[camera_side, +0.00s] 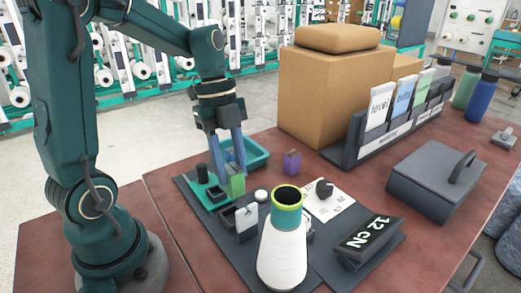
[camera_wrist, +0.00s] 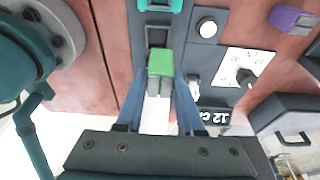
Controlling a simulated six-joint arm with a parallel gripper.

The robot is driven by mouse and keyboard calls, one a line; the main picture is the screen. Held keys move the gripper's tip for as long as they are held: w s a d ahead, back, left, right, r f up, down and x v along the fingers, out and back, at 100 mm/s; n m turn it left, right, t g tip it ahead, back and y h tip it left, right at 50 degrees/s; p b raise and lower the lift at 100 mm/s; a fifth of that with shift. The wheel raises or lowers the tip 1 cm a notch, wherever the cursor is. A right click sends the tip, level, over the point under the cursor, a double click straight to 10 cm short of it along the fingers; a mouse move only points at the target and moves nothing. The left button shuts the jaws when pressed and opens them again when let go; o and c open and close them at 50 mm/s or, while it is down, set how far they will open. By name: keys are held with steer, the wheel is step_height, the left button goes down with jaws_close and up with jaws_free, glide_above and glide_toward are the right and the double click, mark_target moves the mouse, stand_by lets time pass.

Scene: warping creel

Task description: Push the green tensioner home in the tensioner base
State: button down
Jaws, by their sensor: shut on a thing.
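My gripper (camera_side: 232,155) points down with its two blue fingers shut on the green tensioner (camera_side: 236,185). In the wrist view the green tensioner (camera_wrist: 160,60) sits between the fingertips (camera_wrist: 160,82), with grey lower parts. A dark block with a square opening (camera_wrist: 157,37), which looks like the tensioner base, is just beyond the tensioner in the wrist view. In the side view a dark block (camera_side: 226,217) stands below the tensioner. I cannot tell whether the tensioner touches the base or is partly inside it.
A white yarn cone (camera_side: 282,260) with a green top stands close in front. A teal holder (camera_side: 208,193), white button (camera_side: 261,195), knob (camera_side: 323,188) and "12 CN" display (camera_side: 368,235) surround the work. A purple block (camera_side: 291,162) and cardboard box (camera_side: 335,95) are behind.

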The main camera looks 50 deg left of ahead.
mark_target(230, 192)
steer(key=shift+s+r, duration=0.35)
steer(key=shift+s, duration=0.05)
steer(key=shift+a+x, duration=0.2)
steer(key=shift+x, duration=0.55)
steer(key=shift+a+x, duration=0.15)
steer(key=shift+x, duration=0.55)
steer(key=shift+a+x, duration=0.2)
steer(key=shift+x, duration=0.55)
steer(key=shift+f, duration=0.5)
steer(key=shift+f, duration=0.6)
steer(key=shift+f, duration=0.65)
steer(key=shift+c, duration=1)
jaws_free()
steer(key=v, duration=0.7)
